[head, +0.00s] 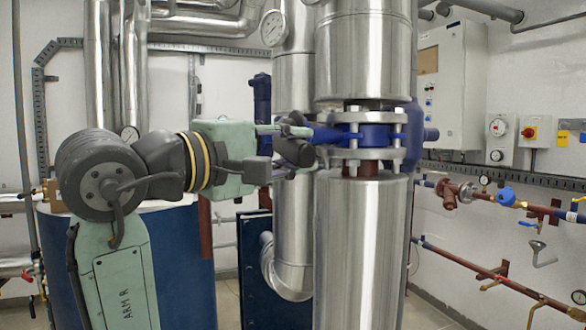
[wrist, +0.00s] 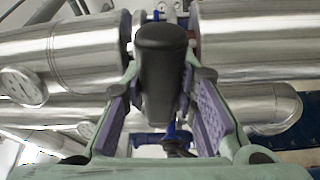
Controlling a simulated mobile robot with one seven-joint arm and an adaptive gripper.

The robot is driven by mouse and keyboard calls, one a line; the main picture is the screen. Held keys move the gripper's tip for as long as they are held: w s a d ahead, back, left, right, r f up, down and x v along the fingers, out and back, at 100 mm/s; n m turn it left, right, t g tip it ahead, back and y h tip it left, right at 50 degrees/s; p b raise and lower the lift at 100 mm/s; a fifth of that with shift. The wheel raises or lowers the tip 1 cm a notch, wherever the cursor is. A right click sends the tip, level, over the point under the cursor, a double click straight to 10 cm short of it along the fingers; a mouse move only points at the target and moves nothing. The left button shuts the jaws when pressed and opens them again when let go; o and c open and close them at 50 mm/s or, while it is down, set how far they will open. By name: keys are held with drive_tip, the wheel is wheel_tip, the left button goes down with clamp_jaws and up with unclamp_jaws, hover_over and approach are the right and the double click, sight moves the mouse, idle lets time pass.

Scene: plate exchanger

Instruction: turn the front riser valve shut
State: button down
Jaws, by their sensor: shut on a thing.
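The front riser (head: 346,235) is a wide silver-clad pipe right of centre in the head view. Its blue valve (head: 376,134) sits between two bolted flanges. A blue lever (head: 326,134) points left from the valve and ends in a dark grip (head: 295,150). My gripper (head: 284,134) reaches in from the left and is shut on the lever's grip. In the wrist view the black grip (wrist: 161,75) stands between the two purple-padded fingers. The fingers hide part of the lever, and the contact itself is hard to see.
A second silver pipe (head: 294,235) with a round gauge (head: 273,28) runs close behind the front riser. A grey cabinet (head: 452,85) hangs on the right wall. Red pipes with small valves (head: 505,197) run along the right. A blue tank (head: 178,265) stands behind my arm.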

drive_tip(key=shift+r+n, duration=0.7)
drive_tip(key=shift+r, duration=0.4)
drive_tip(key=c, duration=1.3)
unclamp_jaws()
drive_tip(key=shift+f, duration=0.1)
drive_tip(key=v, duration=1.2)
drive_tip(key=shift+r, duration=0.2)
